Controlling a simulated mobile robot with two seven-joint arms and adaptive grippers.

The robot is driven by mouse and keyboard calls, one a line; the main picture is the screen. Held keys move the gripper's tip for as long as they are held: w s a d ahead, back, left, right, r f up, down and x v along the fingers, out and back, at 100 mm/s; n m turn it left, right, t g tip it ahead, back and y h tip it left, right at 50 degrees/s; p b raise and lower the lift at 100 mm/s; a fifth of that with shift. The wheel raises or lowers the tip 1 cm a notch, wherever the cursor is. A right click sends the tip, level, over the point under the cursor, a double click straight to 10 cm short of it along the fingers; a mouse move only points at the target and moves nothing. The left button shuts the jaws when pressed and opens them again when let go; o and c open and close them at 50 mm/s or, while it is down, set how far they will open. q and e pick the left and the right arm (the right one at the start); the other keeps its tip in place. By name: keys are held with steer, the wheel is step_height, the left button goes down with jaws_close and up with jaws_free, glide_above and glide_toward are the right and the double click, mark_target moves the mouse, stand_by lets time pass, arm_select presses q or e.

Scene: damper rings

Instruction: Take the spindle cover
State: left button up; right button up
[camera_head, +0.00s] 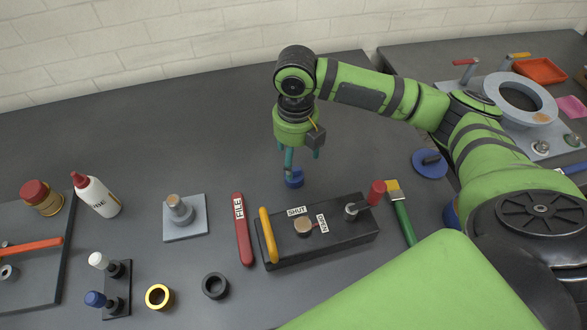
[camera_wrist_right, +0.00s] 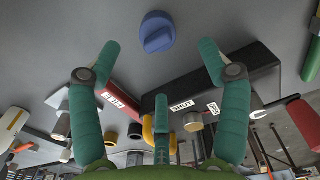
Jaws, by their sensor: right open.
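A small blue cap with a raised grip bar (camera_head: 294,178), which looks like the spindle cover, lies on the dark table behind the black box. It also shows in the right wrist view (camera_wrist_right: 157,35), just ahead of the fingertips and apart from them. My right gripper (camera_head: 303,158) is above the table right by the cap, fingers pointing down. Its fingers are spread and empty in the wrist view (camera_wrist_right: 160,65). In the head view one finger partly overlaps the cap. My left gripper is not in view.
The black box (camera_head: 335,240) with SHUT and OPEN labels stands in front of the cap. A blue disc with a handle (camera_head: 428,172) lies right. The table behind the cap is clear.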

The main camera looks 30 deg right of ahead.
mark_target(294, 169)
steer(key=shift+f+p, duration=0.35)
steer(key=shift+f, duration=0.5)
step_height(294, 169, down, 5)
steer(key=shift+w+r+p, duration=0.15)
steer(key=shift+r+p, duration=0.05)
steer(key=shift+p, duration=0.4)
steer(key=shift+f, duration=0.35)
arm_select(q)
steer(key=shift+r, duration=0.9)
arm_select(e)
steer(key=c, duration=1.1)
